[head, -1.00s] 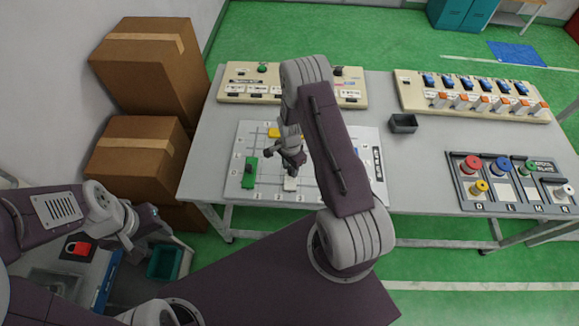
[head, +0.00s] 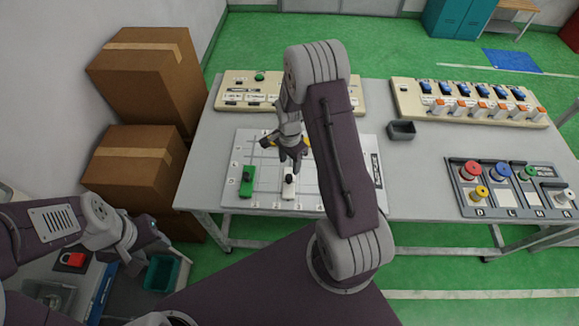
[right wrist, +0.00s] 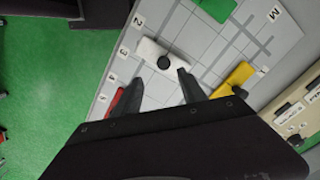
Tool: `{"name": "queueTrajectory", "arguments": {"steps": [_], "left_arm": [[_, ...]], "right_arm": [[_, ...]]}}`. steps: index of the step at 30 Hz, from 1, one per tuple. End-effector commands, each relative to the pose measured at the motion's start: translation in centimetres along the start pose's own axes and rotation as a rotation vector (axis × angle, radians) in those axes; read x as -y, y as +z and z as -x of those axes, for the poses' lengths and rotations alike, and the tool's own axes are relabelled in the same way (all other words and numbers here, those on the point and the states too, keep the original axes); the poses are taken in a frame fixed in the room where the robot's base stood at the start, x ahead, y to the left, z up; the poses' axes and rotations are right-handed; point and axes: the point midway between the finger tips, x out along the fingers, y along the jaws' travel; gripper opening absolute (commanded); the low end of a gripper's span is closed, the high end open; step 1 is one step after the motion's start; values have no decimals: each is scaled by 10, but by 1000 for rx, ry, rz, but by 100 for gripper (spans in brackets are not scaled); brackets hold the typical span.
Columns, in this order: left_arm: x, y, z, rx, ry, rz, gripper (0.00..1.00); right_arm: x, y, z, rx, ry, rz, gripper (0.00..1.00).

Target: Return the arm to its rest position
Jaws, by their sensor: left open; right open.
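My right arm reaches across the middle of the head view. Its gripper (head: 291,158) is open and empty above the white grid board (head: 334,199). In the right wrist view, the open fingers (right wrist: 160,84) show beside a white block (right wrist: 151,51) with a black knob, apart from it as far as I can tell. That white block (head: 289,192) also shows in the head view, just below the gripper. My left arm is folded at the left, and its gripper (head: 148,247) is open above the floor-side shelf area.
A green block (head: 247,182) and a yellow block (right wrist: 236,77) lie on the board. A red piece (right wrist: 117,101) shows partly. Cardboard boxes (head: 145,75) stack at left.

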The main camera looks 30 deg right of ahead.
Motion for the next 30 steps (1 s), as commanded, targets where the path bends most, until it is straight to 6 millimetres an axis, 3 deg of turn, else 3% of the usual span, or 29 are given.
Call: {"name": "queueTrajectory", "arguments": {"steps": [14, 17, 19, 22, 24, 27, 30], "left_arm": [[0, 0, -5, 0, 0, 0, 48], [0, 2, -18, 0, 0, 0, 48], [1, 3, -30, 0, 0, 0, 48], [1, 5, -43, 0, 0, 0, 48], [1, 5, -50, 0, 0, 0, 48], [1, 6, -56, 0, 0, 0, 48], [1, 6, -53, 0, 0, 0, 48]], "right_arm": [[6, 3, -2, -6, -12, 13, 49], [29, 10, 24, -41, -95, 54, 49], [31, 26, 49, -60, -149, 98, 49], [10, 56, 76, -80, -190, 266, 49], [-14, 75, 86, -95, -199, 445, 49], [-58, 97, 88, -109, -178, 750, 49], [-92, 105, 82, -96, -128, 992, 49]]}}
